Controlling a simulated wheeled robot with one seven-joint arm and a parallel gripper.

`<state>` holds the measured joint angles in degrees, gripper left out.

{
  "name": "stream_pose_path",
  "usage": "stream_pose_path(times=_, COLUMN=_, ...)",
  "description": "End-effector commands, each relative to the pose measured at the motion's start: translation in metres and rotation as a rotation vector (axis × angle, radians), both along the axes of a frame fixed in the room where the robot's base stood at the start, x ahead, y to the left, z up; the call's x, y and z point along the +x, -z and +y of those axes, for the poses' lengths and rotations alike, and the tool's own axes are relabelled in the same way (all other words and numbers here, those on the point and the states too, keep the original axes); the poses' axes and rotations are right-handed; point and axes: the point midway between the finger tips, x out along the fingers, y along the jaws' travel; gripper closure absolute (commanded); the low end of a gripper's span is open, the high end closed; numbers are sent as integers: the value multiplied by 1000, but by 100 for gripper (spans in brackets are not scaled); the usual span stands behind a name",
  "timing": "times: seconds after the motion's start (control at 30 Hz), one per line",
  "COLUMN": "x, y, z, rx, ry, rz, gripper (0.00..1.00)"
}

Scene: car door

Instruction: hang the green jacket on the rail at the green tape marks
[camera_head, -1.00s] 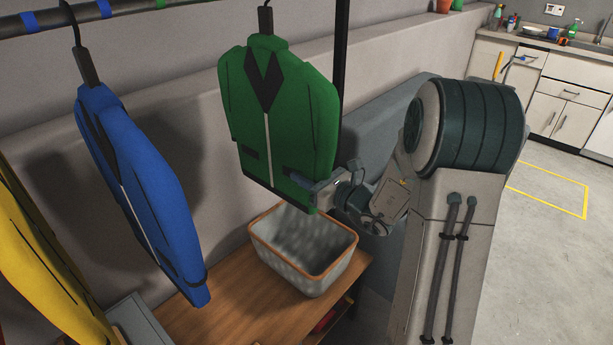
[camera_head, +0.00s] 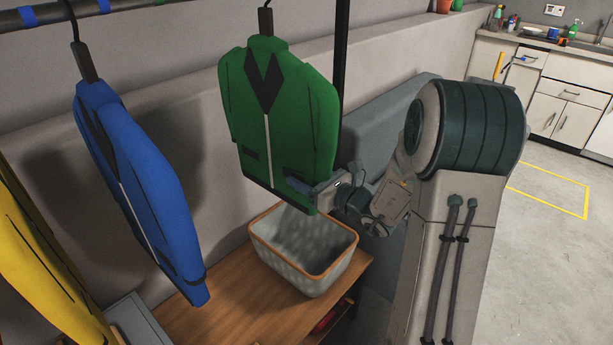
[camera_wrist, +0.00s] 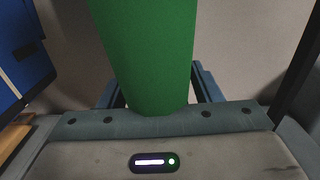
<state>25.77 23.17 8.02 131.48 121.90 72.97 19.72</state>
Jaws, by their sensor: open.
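The green jacket (camera_head: 300,115) hangs upright from its dark hanger; the hook runs up to the top edge of the head view, where its contact with the rail is out of sight. The rail (camera_head: 110,10) crosses the top left, with blue tape marks (camera_head: 27,16) and a bit of green tape (camera_head: 160,2) at the top edge. My gripper (camera_head: 308,186) is at the jacket's lower right edge. In the wrist view the jacket's green edge (camera_wrist: 150,55) lies between the two open fingers (camera_wrist: 158,92), close to the palm. Whether the fingers touch it is unclear.
A blue jacket (camera_head: 145,190) hangs to the left, with a yellow jacket (camera_head: 40,275) beyond it. A grey bin with an orange rim (camera_head: 305,270) stands on a wooden bench (camera_head: 215,315) below. A dark upright post (camera_head: 342,60) is right behind the green jacket.

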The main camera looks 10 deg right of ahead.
Motion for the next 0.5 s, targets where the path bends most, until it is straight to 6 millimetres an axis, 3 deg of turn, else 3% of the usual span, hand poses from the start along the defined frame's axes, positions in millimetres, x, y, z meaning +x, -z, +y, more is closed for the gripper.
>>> stream_pose_path(times=0.17, x=-17, y=0, z=-13, rx=0, ry=4, rz=-1, gripper=42)
stream_pose_path(times=0.5, x=-79, y=0, z=-58, rx=0, ry=5, rz=-3, gripper=42)
